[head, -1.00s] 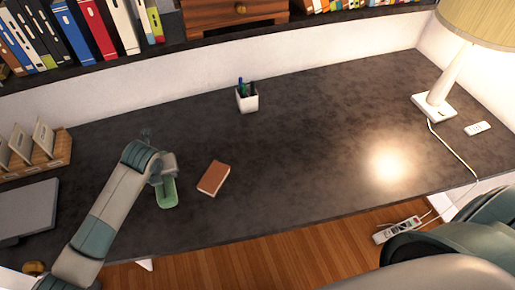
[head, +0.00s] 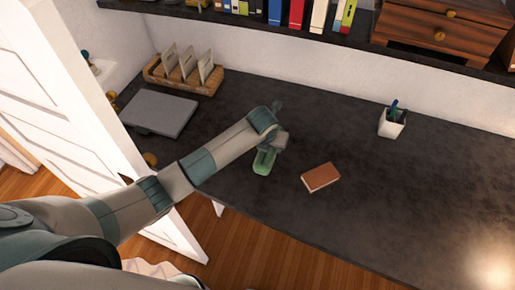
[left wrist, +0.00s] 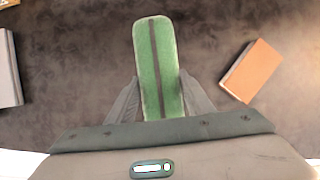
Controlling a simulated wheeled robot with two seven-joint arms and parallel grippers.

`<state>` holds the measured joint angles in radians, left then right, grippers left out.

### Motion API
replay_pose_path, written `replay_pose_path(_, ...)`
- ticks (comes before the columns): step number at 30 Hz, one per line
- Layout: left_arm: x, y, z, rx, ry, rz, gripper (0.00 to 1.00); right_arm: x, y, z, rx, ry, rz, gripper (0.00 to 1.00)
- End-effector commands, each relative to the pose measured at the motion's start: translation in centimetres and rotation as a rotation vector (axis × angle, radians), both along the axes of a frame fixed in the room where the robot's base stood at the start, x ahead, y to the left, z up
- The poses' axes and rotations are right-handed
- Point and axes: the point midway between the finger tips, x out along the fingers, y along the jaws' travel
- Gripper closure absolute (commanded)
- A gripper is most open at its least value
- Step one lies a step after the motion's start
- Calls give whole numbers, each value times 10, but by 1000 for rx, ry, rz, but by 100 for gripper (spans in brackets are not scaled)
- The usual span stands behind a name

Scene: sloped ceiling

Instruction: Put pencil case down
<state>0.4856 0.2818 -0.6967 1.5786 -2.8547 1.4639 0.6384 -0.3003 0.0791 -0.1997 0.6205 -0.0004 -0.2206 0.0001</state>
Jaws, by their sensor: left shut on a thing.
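The green pencil case (head: 264,162) is at the end of my left arm, over the dark desk near its front edge. My left gripper (head: 272,150) is shut on it. In the left wrist view the pencil case (left wrist: 158,60) is long and rounded, with a dark stripe down its middle. The two fingers of my left gripper (left wrist: 158,102) press on its sides near the lower end. I cannot tell whether the case touches the desk (head: 400,200) or hangs just above it. My right gripper is not in view.
A brown notebook (head: 320,177) lies on the desk to the right of the case. A closed grey laptop (head: 160,112) and a wicker organizer (head: 190,85) are at the left. A white pen cup (head: 391,124) stands farther back. Bare desk lies around the case.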

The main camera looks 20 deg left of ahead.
Motion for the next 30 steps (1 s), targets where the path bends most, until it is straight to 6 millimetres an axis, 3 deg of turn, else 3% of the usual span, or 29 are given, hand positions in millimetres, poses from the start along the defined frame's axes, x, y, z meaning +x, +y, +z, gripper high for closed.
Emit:
replay_pose_path(6,20,37,-27,0,1,2,80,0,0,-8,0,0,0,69)
replay_pose_path(12,31,57,-41,0,0,1,80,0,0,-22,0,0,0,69)
replay_pose_path(24,33,60,-41,-1,-1,0,80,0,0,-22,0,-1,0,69)
replay_pose_path(30,32,59,-59,-1,0,1,80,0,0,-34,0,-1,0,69)
